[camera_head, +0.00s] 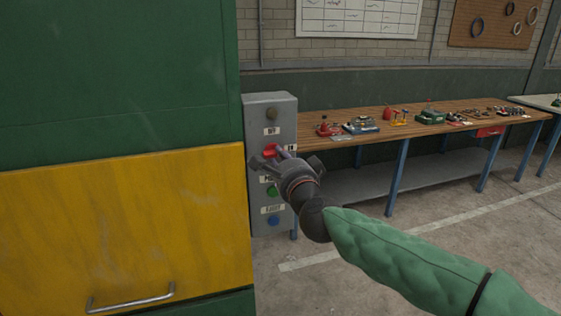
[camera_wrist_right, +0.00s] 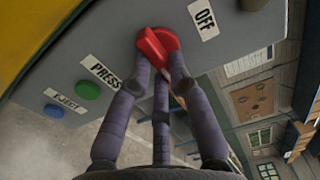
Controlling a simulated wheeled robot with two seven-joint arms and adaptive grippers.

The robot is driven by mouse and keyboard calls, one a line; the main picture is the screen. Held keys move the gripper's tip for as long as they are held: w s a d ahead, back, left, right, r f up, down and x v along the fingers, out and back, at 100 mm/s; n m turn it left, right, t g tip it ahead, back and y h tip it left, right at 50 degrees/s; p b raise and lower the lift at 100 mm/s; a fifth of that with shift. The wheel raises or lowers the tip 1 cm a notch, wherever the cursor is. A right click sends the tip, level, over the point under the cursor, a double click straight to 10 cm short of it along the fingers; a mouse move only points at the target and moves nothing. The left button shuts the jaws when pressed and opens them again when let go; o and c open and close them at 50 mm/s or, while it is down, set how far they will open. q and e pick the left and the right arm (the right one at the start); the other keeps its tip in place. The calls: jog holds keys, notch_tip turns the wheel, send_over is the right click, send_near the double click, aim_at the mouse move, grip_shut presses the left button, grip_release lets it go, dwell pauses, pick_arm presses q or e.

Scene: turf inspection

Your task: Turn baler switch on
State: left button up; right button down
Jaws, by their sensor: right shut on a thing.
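The grey control box (camera_head: 270,112) is on the right side of the green and yellow baler (camera_head: 120,215). Its red switch (camera_head: 269,150) is a rotary knob; in the wrist view the red knob (camera_wrist_right: 158,45) shows beside an OFF label (camera_wrist_right: 203,20). My right gripper (camera_head: 281,154) is at the switch, its fingers closed around the knob; the fingers also show in the wrist view (camera_wrist_right: 160,72). The fingers hide part of the knob, so its exact setting is unclear. My left gripper is in neither view.
Below the switch are a green button (camera_head: 272,191) by the PRESS label (camera_wrist_right: 101,72) and a blue button (camera_head: 273,220) by the EJECT label. A dark knob (camera_head: 271,114) is at the box's top. A wooden workbench (camera_head: 360,139) with tools stands behind; floor at right is clear.

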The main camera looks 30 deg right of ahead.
dwell(0.4)
jog(key=c, duration=1.1)
grip_release()
jog(key=shift+c, duration=0.2)
jog(key=shift+s, duration=0.1)
jog(key=v, duration=1.1)
jog(key=shift+s+a, duration=0.2)
jog(key=shift+s, duration=0.2)
jog(key=shift+f, duration=0.1)
